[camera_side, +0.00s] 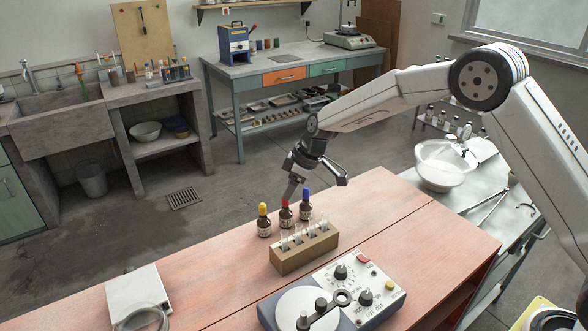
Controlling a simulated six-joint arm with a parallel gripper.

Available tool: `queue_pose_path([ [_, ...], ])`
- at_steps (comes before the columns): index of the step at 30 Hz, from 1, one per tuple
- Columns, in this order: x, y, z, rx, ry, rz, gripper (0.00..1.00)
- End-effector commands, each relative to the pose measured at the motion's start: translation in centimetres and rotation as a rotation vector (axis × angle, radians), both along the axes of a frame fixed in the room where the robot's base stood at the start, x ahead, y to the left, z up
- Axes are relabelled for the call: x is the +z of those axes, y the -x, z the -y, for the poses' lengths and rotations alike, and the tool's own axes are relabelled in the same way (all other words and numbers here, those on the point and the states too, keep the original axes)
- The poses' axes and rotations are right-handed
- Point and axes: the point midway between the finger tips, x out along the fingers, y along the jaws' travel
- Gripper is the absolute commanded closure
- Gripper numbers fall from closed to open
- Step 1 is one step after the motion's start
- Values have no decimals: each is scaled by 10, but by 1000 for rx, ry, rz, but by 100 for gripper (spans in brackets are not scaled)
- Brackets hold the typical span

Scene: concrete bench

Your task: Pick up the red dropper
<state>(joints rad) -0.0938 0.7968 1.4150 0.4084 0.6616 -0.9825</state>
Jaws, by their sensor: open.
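The red dropper (286,216) is a small brown bottle with a red top and a pale label. It stands upright near the bench's far edge, between a yellow-topped bottle (264,225) and a blue-topped bottle (305,208). My gripper (315,189) is open and empty at these bottles. Its left finger appears just above or behind the red top, and its right finger is off to the right of the blue top. I cannot tell from this view whether a finger touches the red dropper.
A brown rack with glass tubes (304,252) stands just in front of the bottles. A dial-covered device (335,296) is at the front, and a white box (138,292) with coiled tubing is at front left. The reddish bench top (215,275) is clear between them.

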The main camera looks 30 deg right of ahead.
Motion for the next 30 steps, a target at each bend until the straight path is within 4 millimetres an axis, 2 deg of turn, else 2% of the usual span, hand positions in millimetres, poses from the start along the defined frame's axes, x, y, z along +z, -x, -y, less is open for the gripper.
queue_pose_path([
  [12,-38,-10,-12,0,0,0,32],
  [30,-41,-11,-13,0,0,0,32],
])
